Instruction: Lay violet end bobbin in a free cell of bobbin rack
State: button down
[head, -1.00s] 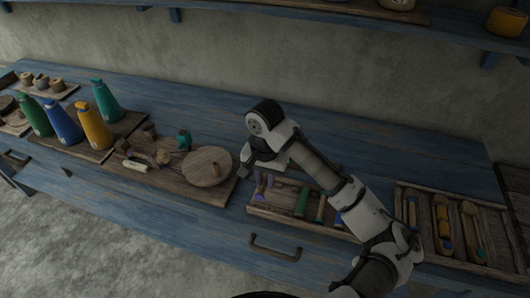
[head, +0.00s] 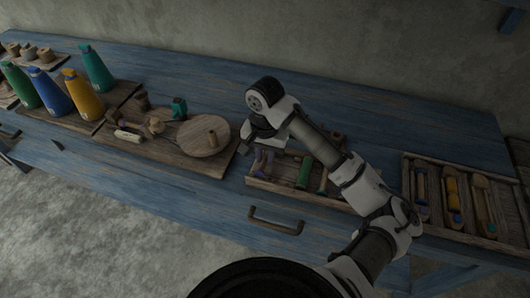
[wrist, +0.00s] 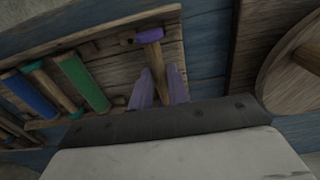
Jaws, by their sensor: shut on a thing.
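The bobbin rack (head: 285,190) is a shallow wooden tray at the table's front edge; it also shows in the wrist view (wrist: 110,48). My gripper (wrist: 161,88) is shut on the violet end bobbin (wrist: 151,37), with its wooden shank between pale violet fingers. The violet end points away from the palm, over the rack's end part. In the head view my gripper (head: 264,160) is at the rack's left end, and the bobbin is hard to make out. A green bobbin (wrist: 82,82) and a blue bobbin (wrist: 30,97) lie in the rack. Contact with the rack floor is unclear.
A board with a round wooden disc (head: 203,138) lies close left of the rack. Green, blue, yellow and teal bottles (head: 80,95) stand farther left. A tray of tools (head: 455,195) lies right. The blue tabletop behind is clear.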

jog(key=shift+f, duration=0.55)
jog(key=c, duration=1.3)
grip_release()
jog(key=shift+o, duration=0.2)
notch_tip(320, 180, up, 14)
jog(key=shift+f, duration=0.1)
